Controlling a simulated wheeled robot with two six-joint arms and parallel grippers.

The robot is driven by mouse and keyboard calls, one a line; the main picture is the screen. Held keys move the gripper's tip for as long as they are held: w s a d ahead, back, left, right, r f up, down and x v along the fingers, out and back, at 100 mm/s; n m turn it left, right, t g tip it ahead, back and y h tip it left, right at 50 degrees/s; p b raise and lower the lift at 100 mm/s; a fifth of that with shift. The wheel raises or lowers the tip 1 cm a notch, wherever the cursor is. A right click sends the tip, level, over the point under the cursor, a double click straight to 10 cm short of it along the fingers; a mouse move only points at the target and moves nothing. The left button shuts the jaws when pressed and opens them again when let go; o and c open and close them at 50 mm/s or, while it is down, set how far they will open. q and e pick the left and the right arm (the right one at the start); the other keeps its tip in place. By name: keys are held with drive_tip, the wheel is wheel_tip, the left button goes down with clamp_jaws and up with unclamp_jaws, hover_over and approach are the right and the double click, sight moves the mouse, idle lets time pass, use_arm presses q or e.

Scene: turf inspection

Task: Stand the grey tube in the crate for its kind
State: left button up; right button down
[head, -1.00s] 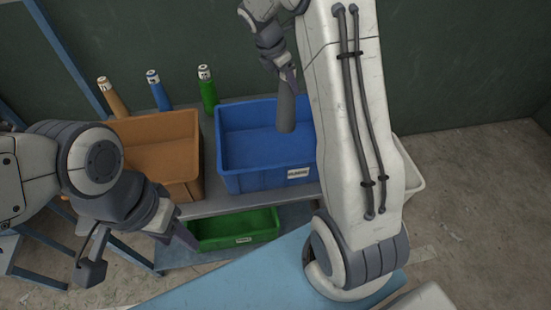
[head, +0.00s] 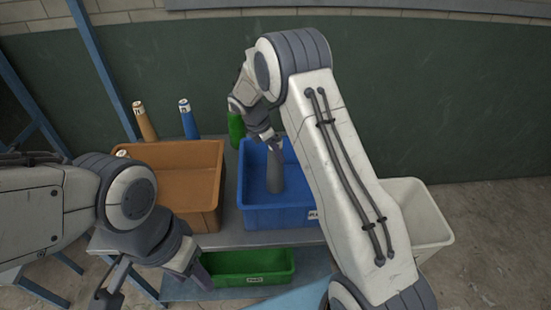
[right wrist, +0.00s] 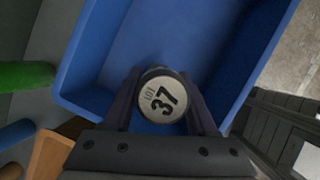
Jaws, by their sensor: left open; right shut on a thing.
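The grey tube (head: 275,177) is upright in the head view, its lower part seen inside the blue crate (head: 275,218). I cannot tell whether its bottom touches the crate floor. My right gripper (head: 275,147) is shut on its upper end. My left gripper (head: 203,277) is open and empty, low in front of the orange crate (head: 217,190).
An orange tube (head: 145,121), a blue tube (head: 188,119) and a green tube (head: 236,128) stand behind the crates. A white crate (head: 425,218) is at the right. A green crate (head: 247,267) sits on a lower shelf. A dark green wall (head: 450,100) closes the back.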

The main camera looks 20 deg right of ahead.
sight(274, 181)
wheel_tip(274, 181, down, 4)
drive_tip(key=shift+a+r+p, duration=0.15)
drive_tip(key=shift+r+p, duration=0.1)
drive_tip(key=shift+p, duration=0.2)
drive_tip(key=shift+f, duration=0.3)
drive_tip(key=shift+c, duration=1)
unclamp_jaws()
drive_tip(key=shift+f, duration=0.15)
